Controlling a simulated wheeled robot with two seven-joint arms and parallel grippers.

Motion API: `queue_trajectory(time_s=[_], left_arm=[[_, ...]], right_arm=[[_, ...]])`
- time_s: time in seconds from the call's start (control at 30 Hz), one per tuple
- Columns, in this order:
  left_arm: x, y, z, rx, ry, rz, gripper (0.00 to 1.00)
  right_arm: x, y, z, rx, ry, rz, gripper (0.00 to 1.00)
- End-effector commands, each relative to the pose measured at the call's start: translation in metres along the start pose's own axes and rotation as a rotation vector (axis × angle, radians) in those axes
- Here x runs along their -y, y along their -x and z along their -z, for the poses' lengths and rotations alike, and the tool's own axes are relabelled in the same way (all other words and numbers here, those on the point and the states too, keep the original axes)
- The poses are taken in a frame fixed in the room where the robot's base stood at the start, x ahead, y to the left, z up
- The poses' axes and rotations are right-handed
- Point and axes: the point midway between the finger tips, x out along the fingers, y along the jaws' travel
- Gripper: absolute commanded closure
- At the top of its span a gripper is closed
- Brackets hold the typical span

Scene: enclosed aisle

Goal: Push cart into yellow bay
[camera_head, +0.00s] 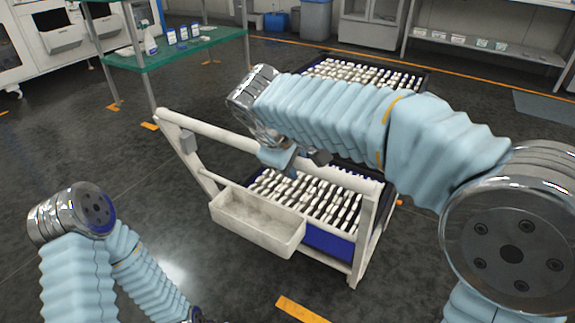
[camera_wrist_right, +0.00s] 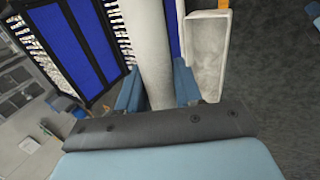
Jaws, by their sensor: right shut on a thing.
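The cart (camera_head: 362,235) has a white frame, a white handle bar (camera_head: 210,132) and a pale tray (camera_head: 258,222) on its near side. It carries blue crates (camera_head: 328,240) filled with rows of white pieces. My right gripper (camera_head: 291,160) is shut on the handle bar, near its middle. In the right wrist view the handle bar (camera_wrist_right: 153,45) runs between the two blue fingers (camera_wrist_right: 158,88). My left arm is at lower left, apart from the cart, and its gripper is beyond the bottom edge. I cannot make out a full yellow bay; my right arm hides part of the cart's far side.
A green-topped table (camera_head: 185,50) with bottles stands behind the cart at left, with orange floor marks near its legs. Another orange mark (camera_head: 300,310) lies in front of the cart. An orange floor line (camera_head: 480,77) crosses the back, before shelving (camera_head: 490,45). Floor at left is clear.

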Motion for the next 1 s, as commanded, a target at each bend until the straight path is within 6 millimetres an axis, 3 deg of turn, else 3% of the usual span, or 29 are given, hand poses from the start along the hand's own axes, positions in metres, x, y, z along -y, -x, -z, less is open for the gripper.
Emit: queue_trajectory(time_s=[0.7,1.0], left_arm=[[-0.012,0.031,0.0,0.0,0.0,0.0,1.0],[-0.014,0.037,0.0,0.0,0.0,0.0,1.0]], right_arm=[[-0.068,-0.034,-0.001,0.001,-0.005,-0.001,1.0],[-0.082,-0.044,0.0,0.0,-0.002,0.001,1.0]])
